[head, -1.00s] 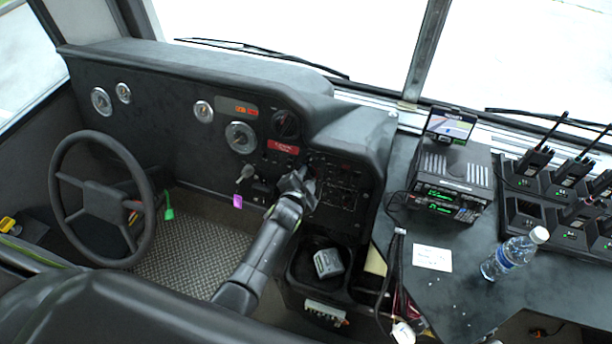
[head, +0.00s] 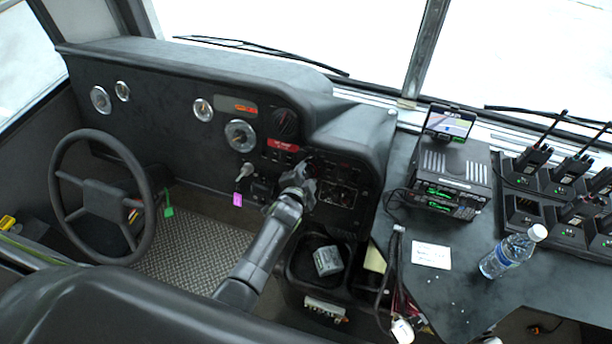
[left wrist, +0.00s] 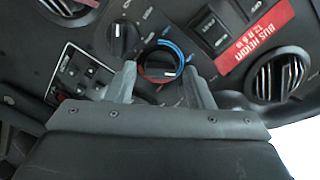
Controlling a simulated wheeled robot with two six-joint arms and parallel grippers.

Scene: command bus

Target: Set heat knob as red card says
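The heat knob (left wrist: 158,68) is a round black dial with a blue and red ring, seen in the left wrist view. Its white mark lies toward the right of the picture. My left gripper (left wrist: 158,78) is open, one finger on each side of the knob; whether they touch it I cannot tell. In the head view my left gripper (head: 303,174) is at the lower dash panel and hides the knob. No loose red card is identifiable. My right gripper is out of view.
Another black knob (left wrist: 123,40) sits close to the left finger in the left wrist view. Round vents (left wrist: 280,76) and rocker switches (left wrist: 78,70) surround it.

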